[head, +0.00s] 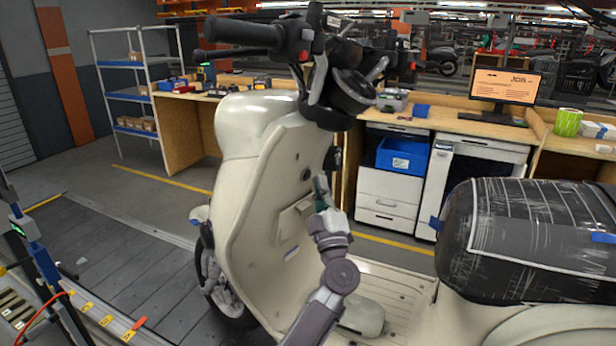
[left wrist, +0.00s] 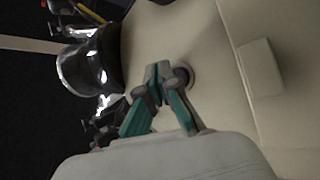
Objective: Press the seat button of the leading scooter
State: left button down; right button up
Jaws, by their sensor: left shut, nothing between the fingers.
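The cream scooter (head: 262,190) stands upright on the slat conveyor, its inner front panel facing me. A small dark round fitting (head: 306,174), which looks like the button, sits on that panel below the handlebar. It shows as a dark knob in a pale ring (left wrist: 184,77) in the left wrist view. My left gripper (head: 321,184) is shut and empty in front of the panel, just right of and below the fitting. In the left wrist view its green-sided fingertips (left wrist: 158,72) overlap the ring's left edge; I cannot tell whether they touch. My right gripper is out of view.
The handlebar and a dark round housing (head: 350,92) overhang the panel above my gripper. A wrapped black seat (head: 535,235) is at right. Workbenches with a blue bin (head: 403,155) and a monitor (head: 504,86) stand behind.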

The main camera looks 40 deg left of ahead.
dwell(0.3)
pick_arm(q)
jog(key=shift+a+p, duration=0.3)
jog(key=shift+a, duration=0.1)
jog(key=shift+s+a+r, duration=0.1)
jog(key=shift+a+r, duration=0.1)
jog(key=shift+a, duration=0.3)
dwell(0.6)
dwell(0.4)
jog(key=shift+d+f, duration=0.2)
jog(key=shift+d, duration=0.65)
jog(key=shift+d, duration=0.1)
jog(key=d, duration=0.2)
jog(key=d+f, duration=0.1)
jog(key=d, duration=0.1)
jog(key=shift+w+d, duration=0.2)
jog(key=shift+d, duration=0.2)
